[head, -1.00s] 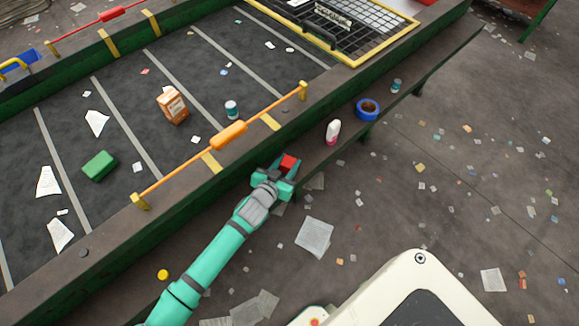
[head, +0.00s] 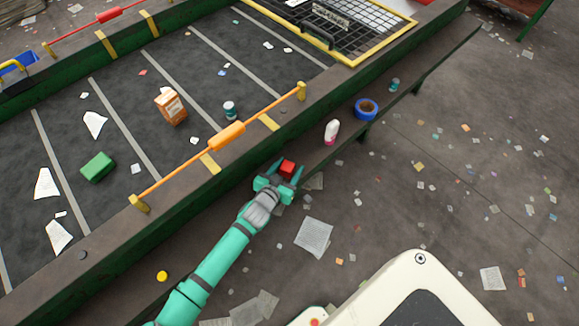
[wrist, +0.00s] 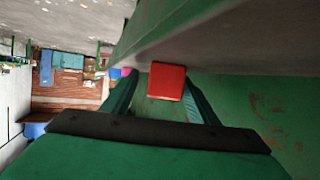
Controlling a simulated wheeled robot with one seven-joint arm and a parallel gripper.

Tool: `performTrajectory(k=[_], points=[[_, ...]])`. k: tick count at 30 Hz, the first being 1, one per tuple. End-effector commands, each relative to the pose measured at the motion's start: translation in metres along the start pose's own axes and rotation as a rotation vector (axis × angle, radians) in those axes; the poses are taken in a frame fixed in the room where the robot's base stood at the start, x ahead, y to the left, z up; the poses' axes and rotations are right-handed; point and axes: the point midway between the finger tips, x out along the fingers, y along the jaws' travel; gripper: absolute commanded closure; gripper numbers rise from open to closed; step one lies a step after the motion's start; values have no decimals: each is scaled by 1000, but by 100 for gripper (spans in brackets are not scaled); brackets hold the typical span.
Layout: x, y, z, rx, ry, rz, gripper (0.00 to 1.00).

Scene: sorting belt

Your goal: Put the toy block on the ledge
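The toy block is a small red cube (head: 287,167) on the ledge (head: 435,65), the dark shelf along the near side of the belt. My gripper (head: 283,175) is at the ledge's near part with its fingers spread on either side of the block. In the wrist view the red block (wrist: 167,82) shows between the fingertips, with a gap visible at the left finger. The block's underside is hidden, so its contact with the ledge cannot be seen directly.
A white and pink bottle (head: 331,131), a blue tape roll (head: 367,109) and a small can (head: 394,85) stand further along the ledge. A yellow disc (head: 161,276) lies on it to the left. An orange rail (head: 228,136) runs above the belt edge.

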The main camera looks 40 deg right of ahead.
Motion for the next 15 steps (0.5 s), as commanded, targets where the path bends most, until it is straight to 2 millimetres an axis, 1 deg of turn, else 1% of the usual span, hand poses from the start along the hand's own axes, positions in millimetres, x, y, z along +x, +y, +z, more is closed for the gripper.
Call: performTrajectory(k=[6, 8, 11, 14, 15], points=[[-2, -2, -2, -1, 0, -4, 47], [-6, -2, -2, -1, 0, -4, 47], [-17, -2, -3, 2, 0, -3, 47], [-32, -1, -3, 2, 0, -1, 47], [-40, -1, -2, 2, -1, -2, 47]])
